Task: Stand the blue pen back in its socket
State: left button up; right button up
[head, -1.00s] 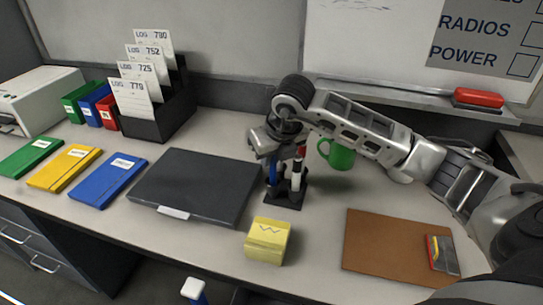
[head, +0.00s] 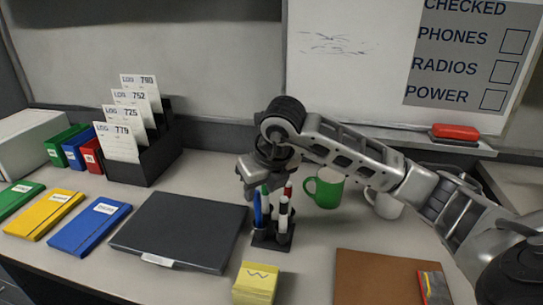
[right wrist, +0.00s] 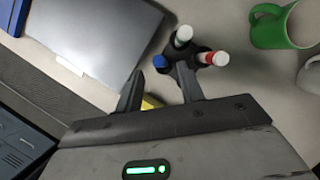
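The blue pen (head: 257,210) stands upright in the black pen holder (head: 272,240), at its left side. Its blue top also shows in the right wrist view (right wrist: 160,62), between and just beyond the fingertips. My right gripper (head: 257,186) is above the holder, pointing down. Its fingers are spread, seen in the right wrist view (right wrist: 160,85), and they do not press on the pen. The blue pen's foot is hidden inside the holder. My left gripper is not in view.
A green mug (head: 325,188) and a white mug (head: 384,204) stand right of the holder. A closed dark laptop (head: 180,230) lies left. A yellow note block (head: 256,284) is in front, and a brown clipboard (head: 375,280) lies at front right.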

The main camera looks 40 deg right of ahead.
jog(key=v, duration=1.1)
